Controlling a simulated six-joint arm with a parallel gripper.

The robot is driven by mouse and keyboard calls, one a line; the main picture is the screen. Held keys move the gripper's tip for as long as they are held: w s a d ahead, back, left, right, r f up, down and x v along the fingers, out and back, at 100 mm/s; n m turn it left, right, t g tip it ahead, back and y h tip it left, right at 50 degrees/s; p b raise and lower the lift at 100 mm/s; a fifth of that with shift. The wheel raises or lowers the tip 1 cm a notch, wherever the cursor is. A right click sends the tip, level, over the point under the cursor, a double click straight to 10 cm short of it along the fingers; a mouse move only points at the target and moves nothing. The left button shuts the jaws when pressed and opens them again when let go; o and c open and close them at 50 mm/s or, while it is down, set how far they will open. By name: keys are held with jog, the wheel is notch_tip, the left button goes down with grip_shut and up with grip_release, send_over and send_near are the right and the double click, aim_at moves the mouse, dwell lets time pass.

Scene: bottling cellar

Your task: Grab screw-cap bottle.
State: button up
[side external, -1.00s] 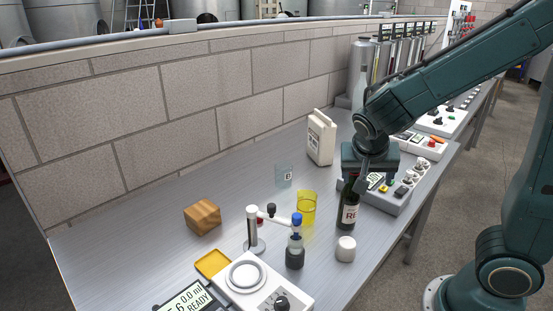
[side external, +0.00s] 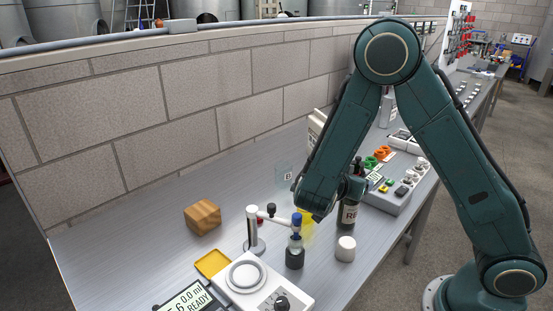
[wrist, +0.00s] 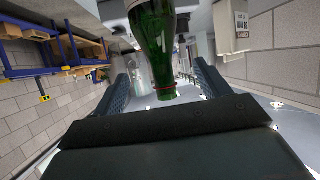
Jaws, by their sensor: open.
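A dark bottle with a pale label (side external: 349,215) stands upright on the bench in the side view, its upper part partly hidden by my arm. In the wrist view a green bottle (wrist: 153,40) shows with its neck and a red ring pointing towards my gripper; it looks like the same bottle. My gripper (wrist: 160,74) is open, one finger on each side of the neck, with gaps visible. In the side view my gripper is mostly hidden behind my forearm, beside the bottle's upper part. Whether the neck is fully between the fingertips I cannot tell.
A control box (side external: 392,200) sits behind right, a white carton (wrist: 229,27) behind. A wooden block (side external: 203,217) lies left, with clear bench around it.

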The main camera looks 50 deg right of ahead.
aim_at(346, 202)
jog(key=shift+w+f+h, duration=0.1)
jog(key=shift+w+h, duration=0.05)
jog(key=shift+h, duration=0.15)
jog(key=shift+f, duration=0.15)
jog(key=shift+f, duration=1.85)
jog(key=f, duration=0.1)
jog(key=d+f, duration=0.1)
jog(key=f, duration=0.1)
jog(key=shift+d+f, duration=0.15)
jog(key=shift+f, duration=0.15)
jog(key=shift+x, duration=0.85)
jog(key=shift+w, duration=0.1)
